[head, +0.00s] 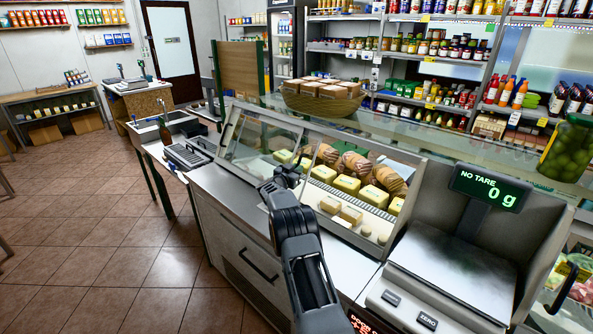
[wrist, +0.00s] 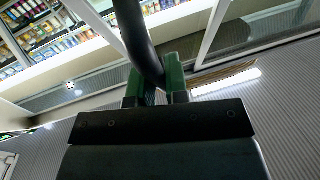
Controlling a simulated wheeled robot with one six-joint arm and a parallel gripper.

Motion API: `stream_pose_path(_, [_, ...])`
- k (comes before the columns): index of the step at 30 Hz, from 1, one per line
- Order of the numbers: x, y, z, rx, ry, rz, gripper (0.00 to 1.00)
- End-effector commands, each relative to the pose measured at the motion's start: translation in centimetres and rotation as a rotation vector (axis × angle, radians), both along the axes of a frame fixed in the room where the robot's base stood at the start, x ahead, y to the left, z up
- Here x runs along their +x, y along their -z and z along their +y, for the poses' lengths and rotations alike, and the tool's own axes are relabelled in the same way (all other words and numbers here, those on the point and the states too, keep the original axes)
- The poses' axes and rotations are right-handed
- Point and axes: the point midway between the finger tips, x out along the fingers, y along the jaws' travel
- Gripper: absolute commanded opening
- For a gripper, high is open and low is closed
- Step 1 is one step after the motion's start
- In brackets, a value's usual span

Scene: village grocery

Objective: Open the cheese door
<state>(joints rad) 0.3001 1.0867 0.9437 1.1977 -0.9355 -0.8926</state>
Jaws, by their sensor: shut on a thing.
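The cheese case shows in the head view as a glass-fronted counter with yellow cheese blocks (head: 347,184) and wrapped goods inside. Its glass door (head: 258,142) has a pale metal frame. My gripper (head: 287,176) is at the front of this glass, near the middle of the case. In the wrist view my gripper (wrist: 156,90) has its green fingers closed around a dark curved handle (wrist: 134,35). The handle's lower end is hidden between the fingers. In the head view my arm covers part of the case front. I cannot tell how far the door stands open.
A scale (head: 455,275) reading 0 g stands right of the case. A basket (head: 322,101) with packets and a large jar of green pickles (head: 567,148) sit on the upper glass counter. A checkout counter stands at left. The tiled floor (head: 90,235) at left is clear.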

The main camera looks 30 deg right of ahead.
Motion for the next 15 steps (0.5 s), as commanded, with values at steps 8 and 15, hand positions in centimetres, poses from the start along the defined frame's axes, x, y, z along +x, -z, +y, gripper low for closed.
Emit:
stream_pose_path(8, [-0.05, -0.03, -0.05, -0.001, 0.001, 0.001, 0.3])
stream_pose_path(15, [0.04, -0.02, 0.14, 0.0, -0.001, 0.0, 0.4])
